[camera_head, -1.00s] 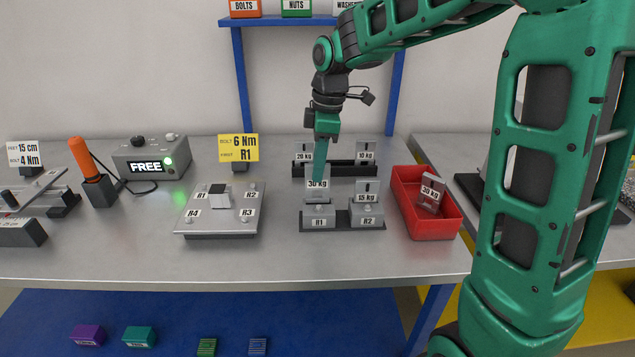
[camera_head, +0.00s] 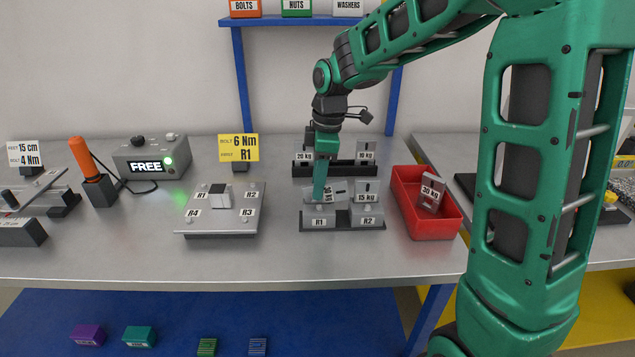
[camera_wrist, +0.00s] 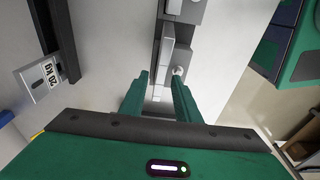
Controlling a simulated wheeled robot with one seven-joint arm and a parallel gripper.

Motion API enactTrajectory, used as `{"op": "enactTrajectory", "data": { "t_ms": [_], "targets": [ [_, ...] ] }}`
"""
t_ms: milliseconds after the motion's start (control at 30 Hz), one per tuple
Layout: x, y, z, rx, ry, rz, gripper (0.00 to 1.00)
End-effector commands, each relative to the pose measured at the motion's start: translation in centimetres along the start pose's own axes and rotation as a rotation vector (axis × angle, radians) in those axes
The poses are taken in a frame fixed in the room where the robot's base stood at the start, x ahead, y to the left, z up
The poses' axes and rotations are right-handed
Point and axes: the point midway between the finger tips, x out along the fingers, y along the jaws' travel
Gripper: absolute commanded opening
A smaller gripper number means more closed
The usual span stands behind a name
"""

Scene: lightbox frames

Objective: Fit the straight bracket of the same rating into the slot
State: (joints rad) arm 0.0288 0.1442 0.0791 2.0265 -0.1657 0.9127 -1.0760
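My gripper (camera_head: 318,202) points down at the R1 block (camera_head: 319,222) of the front holder. In the wrist view its fingers (camera_wrist: 160,82) stand apart, with a pale narrow plate between and beyond them. A 30 kg bracket (camera_head: 329,196) is beside the fingers, tipped sideways with its label turned; part is hidden, and I cannot tell whether it sits in a slot. The 15 kg bracket (camera_head: 365,193) stands upright at R2. Another 30 kg bracket (camera_head: 431,193) leans in the red bin (camera_head: 403,204).
The rear rack (camera_head: 335,170) holds the 20 kg (camera_head: 304,154) and 10 kg (camera_head: 366,154) brackets. A plate marked R1 to R4 (camera_head: 220,222) lies left, below a yellow sign (camera_head: 238,147) reading 6 Nm, R1. A grey box (camera_head: 150,158) shows FREE. The table front is clear.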

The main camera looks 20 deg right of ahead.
Motion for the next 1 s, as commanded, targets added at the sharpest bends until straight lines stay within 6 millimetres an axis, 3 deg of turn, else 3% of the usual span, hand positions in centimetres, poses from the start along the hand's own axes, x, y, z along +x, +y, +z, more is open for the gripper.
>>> {"op": "enactTrajectory", "data": {
  "t_ms": [167, 600, 867, 1000],
  "targets": [
    [-1.9, 0.1, 0.0, 0.002, 0.002, 0.005, 0.29],
    [-10.0, 0.2, 0.1, 0.003, 0.001, 0.005, 0.29],
    [-11.9, 0.1, 0.2, 0.017, 0.002, 0.003, 0.33],
    [-11.9, 0.2, 0.5, 0.140, 0.010, 0.002, 0.33]
  ]
}}
